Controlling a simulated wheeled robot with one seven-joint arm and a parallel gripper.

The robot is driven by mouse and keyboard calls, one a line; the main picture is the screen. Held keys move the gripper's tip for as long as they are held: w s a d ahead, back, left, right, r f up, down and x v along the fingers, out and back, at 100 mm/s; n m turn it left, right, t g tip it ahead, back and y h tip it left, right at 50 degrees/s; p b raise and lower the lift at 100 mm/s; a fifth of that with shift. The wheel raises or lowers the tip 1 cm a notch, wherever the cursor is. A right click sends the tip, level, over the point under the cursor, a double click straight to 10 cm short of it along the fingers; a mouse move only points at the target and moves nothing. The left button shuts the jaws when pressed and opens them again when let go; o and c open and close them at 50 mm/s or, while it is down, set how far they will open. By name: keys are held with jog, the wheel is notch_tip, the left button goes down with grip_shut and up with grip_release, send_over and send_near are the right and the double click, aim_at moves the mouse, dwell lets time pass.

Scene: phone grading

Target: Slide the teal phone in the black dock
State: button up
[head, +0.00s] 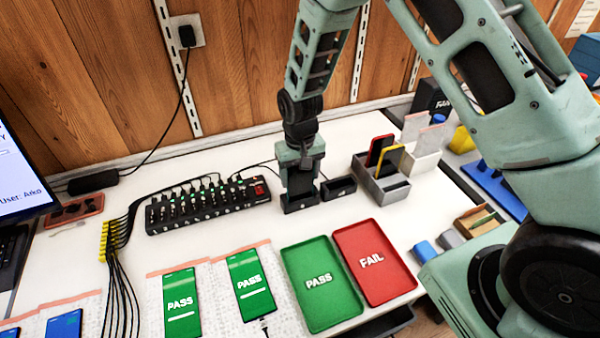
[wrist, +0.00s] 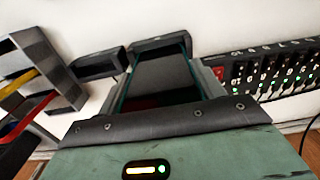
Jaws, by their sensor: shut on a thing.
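The teal phone (wrist: 162,76) shows in the wrist view as a dark slab with thin teal edges between my fingers. My gripper (wrist: 168,88) is shut on it; it also shows in the head view (head: 300,188), pointing down. A black dock (wrist: 158,45) lies right at the phone's far end in the wrist view; how deep the phone sits in it I cannot tell. In the head view this dock (head: 300,207) is at the foot of my gripper, and the phone is mostly hidden there. A second black dock (head: 338,188) stands empty beside it, also in the wrist view (wrist: 98,63).
A black charging hub (head: 208,207) with cables stands to the left. A grey holder (head: 383,186) with red and yellow phones stands to the right. Green PASS (head: 318,284) and red FAIL (head: 374,262) trays lie in front. Phones on white mats lie at front left.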

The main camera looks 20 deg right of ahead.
jog(key=shift+f, duration=0.4)
jog(key=o, duration=1.2)
jog(key=shift+r+p, duration=2.55)
jog(key=shift+r, duration=1)
